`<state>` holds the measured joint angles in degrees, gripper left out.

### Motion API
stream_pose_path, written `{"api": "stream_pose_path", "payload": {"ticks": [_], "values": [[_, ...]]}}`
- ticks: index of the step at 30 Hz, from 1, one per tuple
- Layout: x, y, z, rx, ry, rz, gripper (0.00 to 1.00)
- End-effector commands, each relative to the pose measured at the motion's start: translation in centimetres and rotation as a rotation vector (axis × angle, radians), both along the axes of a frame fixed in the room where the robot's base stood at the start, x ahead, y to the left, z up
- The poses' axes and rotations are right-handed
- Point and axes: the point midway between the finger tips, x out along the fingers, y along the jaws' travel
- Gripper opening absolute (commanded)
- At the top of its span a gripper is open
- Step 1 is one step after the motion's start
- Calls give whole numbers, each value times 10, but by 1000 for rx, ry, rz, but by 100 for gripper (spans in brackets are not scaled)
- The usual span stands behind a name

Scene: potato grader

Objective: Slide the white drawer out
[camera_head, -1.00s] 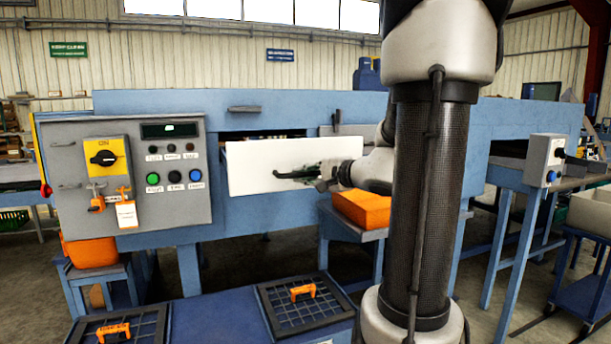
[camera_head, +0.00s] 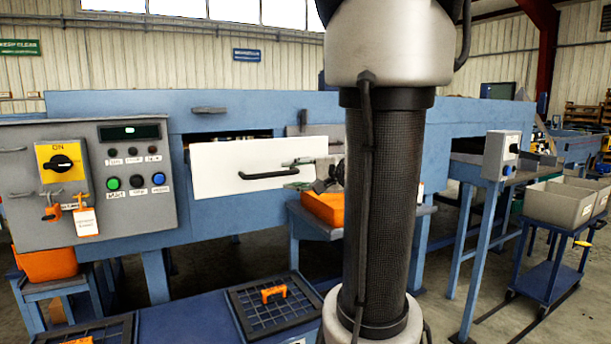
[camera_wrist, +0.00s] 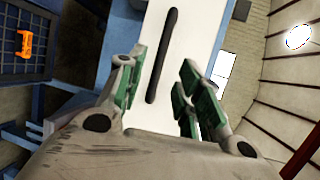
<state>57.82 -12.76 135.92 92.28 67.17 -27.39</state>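The white drawer (camera_head: 215,170) stands partly out of the blue machine, with a dark gap above its front. My gripper (camera_head: 298,174) is at the handle's right end, partly hidden behind my arm. In the wrist view, my gripper (camera_wrist: 163,65) has its green-padded fingers spread wide. The black handle (camera_wrist: 162,50) lines up with the space between them, on the white front (camera_wrist: 190,25). Nothing is clamped; I cannot tell the exact distance to the handle.
A grey control panel (camera_head: 98,210) with knob and buttons is left of the drawer. An orange bin (camera_head: 322,207) sits below right. A blue surface with grid trays (camera_head: 245,318) lies in front. A switch box (camera_head: 497,157) and a blue cart (camera_head: 545,268) are at right.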

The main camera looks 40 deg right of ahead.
Motion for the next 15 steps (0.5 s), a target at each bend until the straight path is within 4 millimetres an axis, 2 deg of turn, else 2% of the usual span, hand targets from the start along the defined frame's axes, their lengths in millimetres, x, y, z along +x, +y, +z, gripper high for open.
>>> {"api": "stream_pose_path", "payload": {"ticks": [3,6,15], "values": [[-19,-5,3,-1,0,-4,35],[-28,-6,5,0,0,-3,35],[-33,-6,6,1,1,2,35]]}}
